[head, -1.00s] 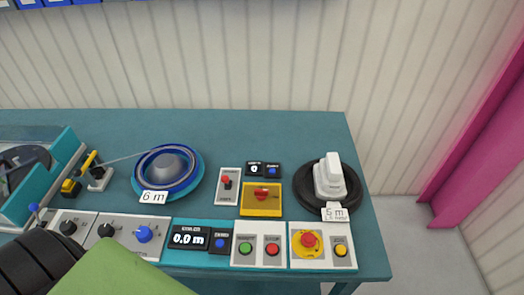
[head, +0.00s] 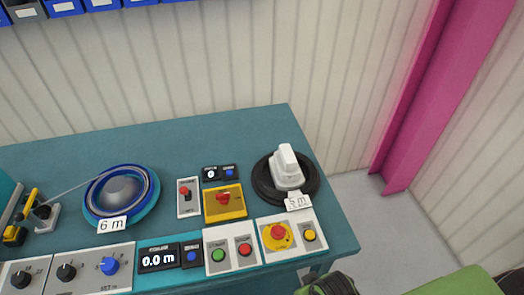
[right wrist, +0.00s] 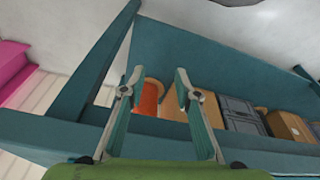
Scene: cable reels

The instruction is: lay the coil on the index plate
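A blue cable coil (head: 95,204) lies around a grey dome on a turquoise round base, with a "6 m" tag at its front, on the left of the bench in the head view. A black round coil or plate (head: 262,187) with a white block (head: 287,167) on it and a "5 m" tag sits at the bench's right end. I cannot tell which round part is the index plate. My right gripper (right wrist: 159,78) is open and empty in the right wrist view, apart from both round items. The head view shows only part of my right arm at the lower right. My left gripper is not in view.
The teal bench (head: 215,135) carries a red-lever switch (head: 187,197), a yellow switch box (head: 224,203) and front control panels (head: 232,252). A pink post (head: 425,95) stands right. The right wrist view shows an orange bin (right wrist: 150,97), grey crate (right wrist: 241,113) and cardboard box (right wrist: 287,125).

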